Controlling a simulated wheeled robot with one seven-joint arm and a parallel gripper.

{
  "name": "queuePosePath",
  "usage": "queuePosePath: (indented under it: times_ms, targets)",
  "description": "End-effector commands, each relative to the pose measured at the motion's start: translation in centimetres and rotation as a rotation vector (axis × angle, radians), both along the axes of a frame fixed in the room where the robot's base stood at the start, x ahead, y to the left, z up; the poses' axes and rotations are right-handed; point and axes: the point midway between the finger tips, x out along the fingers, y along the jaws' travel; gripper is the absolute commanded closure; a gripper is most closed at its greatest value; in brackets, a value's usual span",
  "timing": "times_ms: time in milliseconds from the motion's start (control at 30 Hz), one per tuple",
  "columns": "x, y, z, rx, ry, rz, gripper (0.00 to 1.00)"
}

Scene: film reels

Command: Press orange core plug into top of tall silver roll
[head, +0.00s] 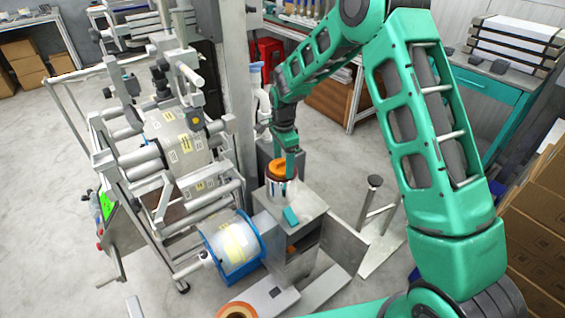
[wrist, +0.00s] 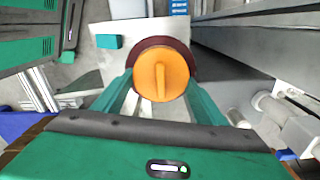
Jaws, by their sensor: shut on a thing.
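The orange core plug (head: 278,169), a round disc with a raised bar across it, is between the fingers of my gripper (head: 286,160). In the wrist view, the plug (wrist: 150,72) sits between the two green fingers of my gripper (wrist: 158,95), which are shut on it. A roll (head: 281,189) with a pale side and a dark rim stands upright on a grey cabinet, directly below the plug. Its dark red-brown top (wrist: 181,52) shows around the plug's far side in the wrist view. Whether the plug is seated in the roll or just above it, I cannot tell.
The grey cabinet (head: 300,203) has an open door and a small teal block (head: 291,216) on top. A machine with rollers (head: 180,140) and a blue-rimmed reel (head: 232,248) stands close on the left. Cardboard boxes (head: 540,215) are stacked at right.

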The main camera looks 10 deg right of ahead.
Motion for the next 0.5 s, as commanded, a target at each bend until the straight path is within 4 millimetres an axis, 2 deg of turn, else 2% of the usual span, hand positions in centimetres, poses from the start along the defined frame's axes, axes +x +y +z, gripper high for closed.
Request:
queuePosePath:
  times_ms: [500]
  targets:
    - [-0.05, -0.01, -1.07, -0.001, 0.002, 0.0, 0.57]
